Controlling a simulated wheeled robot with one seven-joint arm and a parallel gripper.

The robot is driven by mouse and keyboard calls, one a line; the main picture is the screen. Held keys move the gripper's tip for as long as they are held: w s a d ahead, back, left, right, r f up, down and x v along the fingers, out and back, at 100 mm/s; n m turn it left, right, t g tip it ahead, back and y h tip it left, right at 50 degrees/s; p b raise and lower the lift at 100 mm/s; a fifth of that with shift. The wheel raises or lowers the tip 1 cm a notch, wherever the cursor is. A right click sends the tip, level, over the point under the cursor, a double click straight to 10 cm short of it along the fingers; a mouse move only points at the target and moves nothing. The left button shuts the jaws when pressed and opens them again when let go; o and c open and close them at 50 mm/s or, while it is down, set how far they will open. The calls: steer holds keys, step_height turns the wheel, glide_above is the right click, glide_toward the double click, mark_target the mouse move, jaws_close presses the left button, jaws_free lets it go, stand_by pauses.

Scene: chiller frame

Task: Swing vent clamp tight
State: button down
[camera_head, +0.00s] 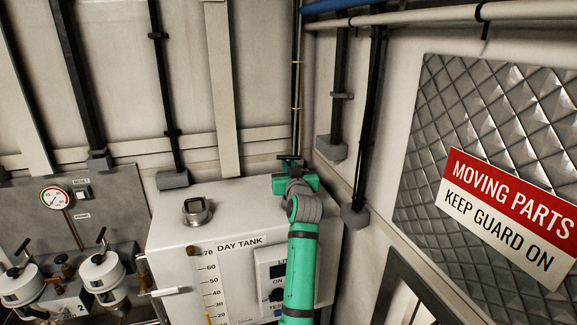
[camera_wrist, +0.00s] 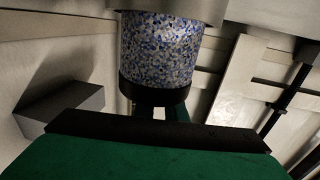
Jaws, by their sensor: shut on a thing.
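My gripper (camera_head: 290,163) is at the top right rear of the white day tank (camera_head: 232,215), at the end of my green arm. In the wrist view its fingers (camera_wrist: 160,114) show only in part behind a dark bar. They are shut at the black lower collar (camera_wrist: 155,92) of a blue-and-white speckled cylinder (camera_wrist: 160,48). A smooth metal part (camera_wrist: 175,8) sits above the cylinder. The vent clamp cannot be made out clearly; the gripper hides where it grips, so how tight the clamp sits cannot be told.
A round metal cap (camera_head: 197,211) stands on the tank top, left of my gripper. A control box (camera_head: 272,278) is on the tank front. Gauges and canisters (camera_head: 102,270) are at left. A wall with a warning sign (camera_head: 508,212) and pipes is close at right.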

steer(key=m+h, duration=0.1)
steer(key=h, duration=0.1)
steer(key=m+h, duration=0.1)
steer(key=h, duration=0.1)
steer(key=shift+a+m, duration=0.2)
steer(key=shift+m, duration=0.2)
steer(key=shift+d+m+g+h, duration=0.1)
steer(key=shift+m+g+h, duration=0.1)
steer(key=shift+m+h, duration=0.9)
steer(key=shift+m+g+h, duration=0.2)
steer(key=shift+m+h, duration=0.3)
steer(key=shift+h, duration=1.1)
steer(key=shift+m+g+h, duration=0.3)
steer(key=shift+m+h, duration=0.2)
steer(key=shift+h, duration=0.2)
steer(key=shift+d+f, duration=0.1)
steer(key=c, duration=1.8)
jaws_free()
steer(key=v, duration=1.1)
steer(key=shift+w, duration=0.1)
